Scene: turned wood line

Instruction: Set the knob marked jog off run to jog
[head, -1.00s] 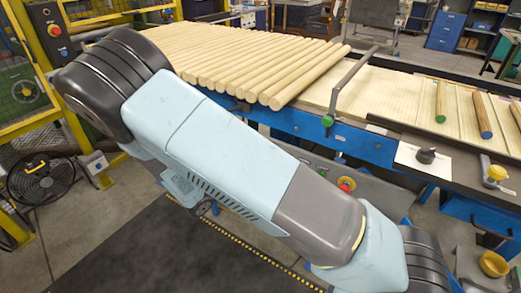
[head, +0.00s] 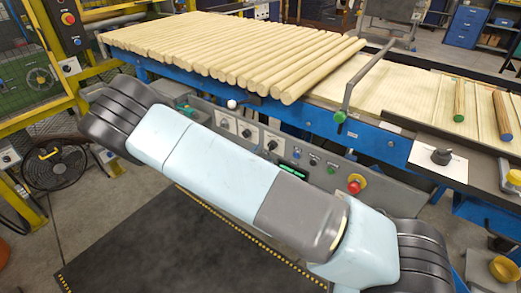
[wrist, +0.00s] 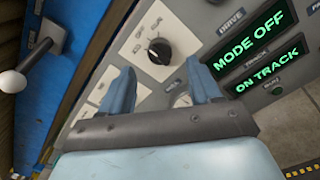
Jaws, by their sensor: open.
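A black rotary knob (wrist: 158,50) sits on a white plate on the grey control panel in the wrist view. A green-lit display (wrist: 254,40) reads MODE OFF. In the head view, several black knobs on white plates (head: 247,132) line the panel; my arm hides its lower part and my gripper.
A second display (wrist: 270,70) reads ON TRACK. A white-balled lever (wrist: 12,81) stands at the left of the wrist view. A red stop button (head: 355,184) is on the panel. Wooden rods (head: 230,50) lie on the conveyor above it.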

